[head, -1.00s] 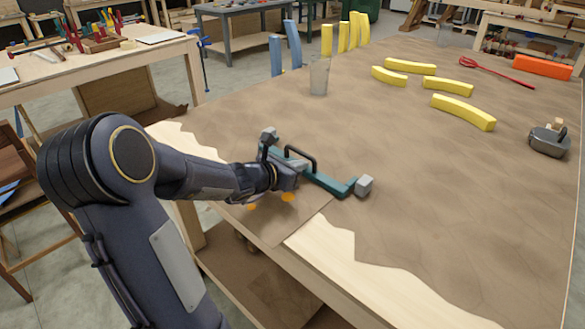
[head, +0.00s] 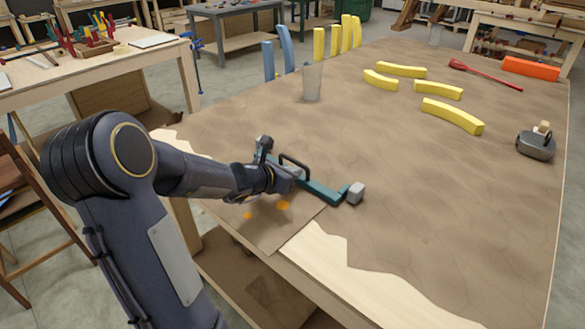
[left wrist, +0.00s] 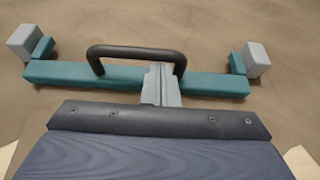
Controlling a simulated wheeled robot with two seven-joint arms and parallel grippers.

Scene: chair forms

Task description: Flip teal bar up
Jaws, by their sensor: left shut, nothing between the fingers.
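The teal bar (head: 322,192) lies near the table's front-left edge, with a pale grey block (head: 356,192) at its right end and a darker-looking one (head: 264,143) at its far end. It carries a black handle (head: 297,161). In the left wrist view the bar (left wrist: 85,75) runs across the top, a grey block at each end. My left gripper (left wrist: 160,78) is shut and empty. Its fingertips overlap the bar's middle, beside the handle's right leg; whether they touch is unclear. In the head view my left gripper (head: 293,176) partly hides the bar. My right gripper is not visible.
A grey cup (head: 312,83) stands behind the bar. Several curved yellow pieces (head: 452,115), a red tool (head: 485,74), an orange block (head: 530,68) and a dark grey tool (head: 535,146) lie farther right. The table's (head: 430,220) middle and right front are clear.

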